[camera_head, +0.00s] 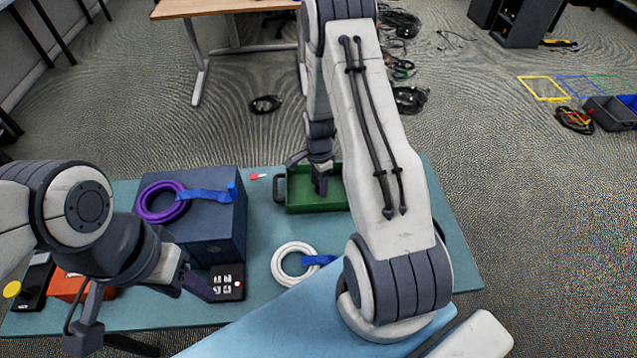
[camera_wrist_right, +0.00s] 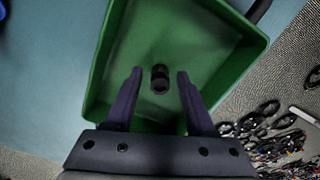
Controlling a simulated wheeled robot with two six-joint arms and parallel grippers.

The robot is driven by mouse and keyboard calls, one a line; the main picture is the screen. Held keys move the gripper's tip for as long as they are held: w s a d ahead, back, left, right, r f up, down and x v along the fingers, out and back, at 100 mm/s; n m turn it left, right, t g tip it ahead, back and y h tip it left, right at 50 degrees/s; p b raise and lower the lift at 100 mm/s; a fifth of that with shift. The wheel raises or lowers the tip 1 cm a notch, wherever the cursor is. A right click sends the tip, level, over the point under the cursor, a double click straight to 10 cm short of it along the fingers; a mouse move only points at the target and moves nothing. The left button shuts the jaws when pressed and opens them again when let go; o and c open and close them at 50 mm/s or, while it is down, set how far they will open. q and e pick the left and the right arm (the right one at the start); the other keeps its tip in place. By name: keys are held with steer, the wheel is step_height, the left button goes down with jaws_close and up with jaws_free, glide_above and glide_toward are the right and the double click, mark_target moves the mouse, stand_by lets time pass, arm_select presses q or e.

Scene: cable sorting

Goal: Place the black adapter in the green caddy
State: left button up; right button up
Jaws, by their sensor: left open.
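The green caddy (camera_head: 312,204) stands on the teal table. It also fills much of the right wrist view (camera_wrist_right: 198,28). The black adapter (camera_wrist_right: 160,79), a small dark cylinder, shows inside the caddy's outline, between my right fingertips, with a gap on each side. I cannot tell whether it rests on the caddy floor. My right gripper (camera_head: 318,172) points down at the caddy, and its fingers (camera_wrist_right: 158,76) are open. In the head view I cannot make out the adapter. My left gripper (camera_head: 147,300) is open and empty at the table's left front.
A dark blue box (camera_head: 225,233) carries a purple cable coil (camera_head: 150,215) with a blue strap. A white coil (camera_head: 279,262), a dark keypad block (camera_head: 228,283) and an orange-red box (camera_head: 66,284) lie on the table. A small red item (camera_head: 258,176) lies left of the caddy.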

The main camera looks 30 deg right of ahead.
step_height(320, 180, up, 12)
steer(key=s+a+r+n, duration=0.1)
steer(key=a+r+n, duration=0.4)
steer(key=a, duration=0.4)
steer(key=s+a+r+n, duration=0.3)
steer(key=a+n, duration=0.1)
steer(key=a, duration=0.2)
steer(key=s+a+r+n, duration=0.3)
steer(key=s+a+n, duration=0.1)
steer(key=a+n, duration=0.1)
steer(key=s+a+r+n, duration=0.1)
steer(key=s+a+n, duration=0.2)
steer(key=s+n, duration=0.3)
steer(key=s+a+r+n+y, duration=0.1)
steer(key=s+a+r+n, duration=0.1)
steer(key=s+n, duration=0.4)
steer(key=s+a, duration=0.1)
steer(key=s, duration=0.2)
steer(key=shift+a+r+n+b, duration=0.2)
steer(key=shift+a+n+b, duration=0.1)
